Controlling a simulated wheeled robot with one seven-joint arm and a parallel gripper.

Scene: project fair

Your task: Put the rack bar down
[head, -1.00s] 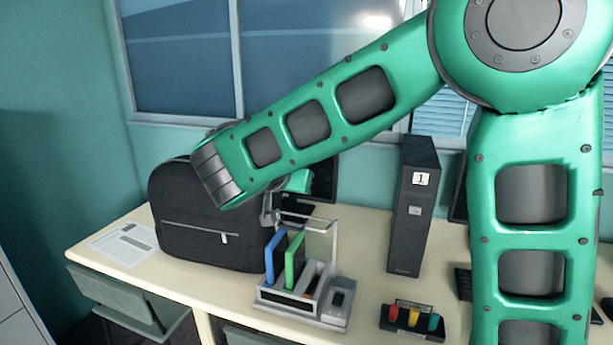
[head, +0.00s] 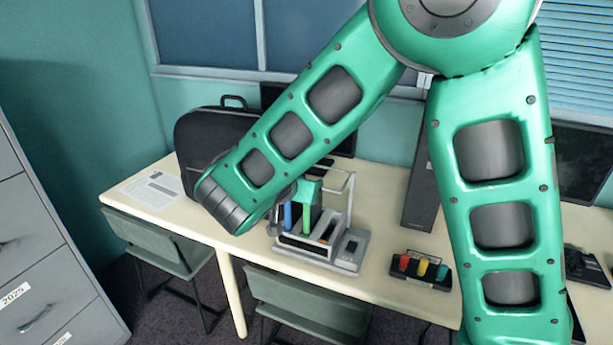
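The rack (head: 318,252) is a grey stand on the table, holding a blue slab (head: 287,216) and a green slab (head: 306,220) upright. Its rack bar (head: 349,195) is a thin grey frame that stands raised above the right part of the rack. My gripper (head: 312,188) is over the left part of the rack, just left of the bar. My forearm hides most of it and its fingertips do not show clearly. I cannot tell whether it touches the bar.
A small block with coloured tabs (head: 420,268) and a dark upright box (head: 421,200) are right of the rack. Paper (head: 153,190) lies at the left. Chairs (head: 158,243) stand at the table's front edge.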

